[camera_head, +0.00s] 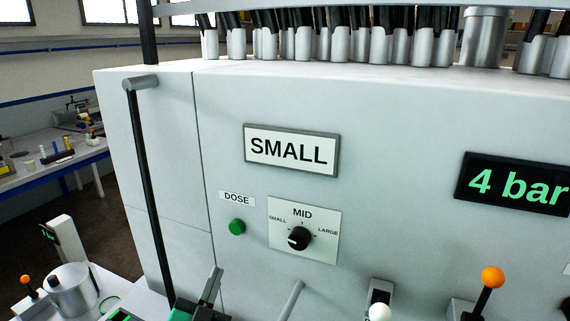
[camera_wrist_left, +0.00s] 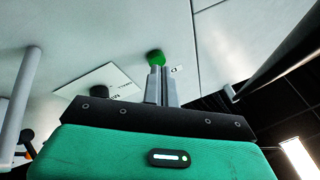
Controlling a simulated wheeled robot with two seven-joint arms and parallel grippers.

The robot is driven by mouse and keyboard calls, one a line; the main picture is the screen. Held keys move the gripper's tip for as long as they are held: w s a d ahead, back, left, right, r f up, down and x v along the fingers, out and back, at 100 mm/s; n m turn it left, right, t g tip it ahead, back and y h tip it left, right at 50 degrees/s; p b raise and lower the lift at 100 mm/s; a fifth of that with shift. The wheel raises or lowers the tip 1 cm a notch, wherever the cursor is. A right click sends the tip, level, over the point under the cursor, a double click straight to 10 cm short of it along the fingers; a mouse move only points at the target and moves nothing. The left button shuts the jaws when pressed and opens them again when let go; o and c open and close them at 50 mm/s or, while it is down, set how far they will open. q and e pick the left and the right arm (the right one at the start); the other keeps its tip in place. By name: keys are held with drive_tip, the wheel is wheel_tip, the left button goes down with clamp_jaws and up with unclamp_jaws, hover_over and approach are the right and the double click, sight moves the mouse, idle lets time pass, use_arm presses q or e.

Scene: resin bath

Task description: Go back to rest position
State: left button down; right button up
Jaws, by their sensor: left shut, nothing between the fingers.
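My left gripper (camera_head: 211,288) is at the bottom of the head view, in front of the pale machine front, below the green DOSE button (camera_head: 237,227). Its fingers are together with nothing between them. In the left wrist view the closed fingers (camera_wrist_left: 160,72) point up toward the green button (camera_wrist_left: 156,57) and overlap its lower edge in the picture; I cannot tell whether they touch it. My right gripper is not in view.
The machine front (camera_head: 400,160) carries a SMALL sign (camera_head: 291,150), a selector knob (camera_head: 299,238) and a 4 bar display (camera_head: 515,184). An orange-knobbed lever (camera_head: 491,278) and a white knob (camera_head: 380,312) stand low right. A dark vertical bar (camera_head: 148,190) is at left.

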use_arm(q)
drive_tip(key=s+a+f+n+g+y, duration=0.1)
drive_tip(key=s+f+g, duration=0.3)
drive_tip(key=f, duration=0.3)
drive_tip(key=s+a+f+n+g+y, duration=0.1)
drive_tip(key=s+f+n+g, duration=0.1)
drive_tip(key=s+f+g, duration=0.3)
drive_tip(key=s+a+f+n+g+y, duration=0.1)
drive_tip(key=s+f+n+g, duration=0.1)
drive_tip(key=s+f+g, duration=0.3)
drive_tip(key=shift+s+a+f+y, duration=0.15)
drive_tip(key=shift+s+a+f, duration=0.05)
drive_tip(key=shift+s+f, duration=0.85)
drive_tip(key=shift+s+a+f+y, duration=0.2)
drive_tip(key=shift+s+f, duration=0.5)
drive_tip(key=shift+f, duration=0.55)
drive_tip(key=s+a+f+n+g, duration=0.1)
drive_tip(key=s+g, duration=0.2)
drive_tip(key=s, duration=0.2)
drive_tip(key=s+a+f+g, duration=0.1)
drive_tip(key=s+f+g, duration=0.1)
drive_tip(key=s, duration=0.4)
wheel_tip(320, 180, down, 33)
drive_tip(key=g+b, duration=0.1)
drive_tip(key=s+a+f+g+y+b, duration=0.1)
drive_tip(key=s+a+f, duration=0.2)
drive_tip(key=s+f, duration=1.6)
drive_tip(key=shift+f+g, duration=0.3)
drive_tip(key=shift+f, duration=0.05)
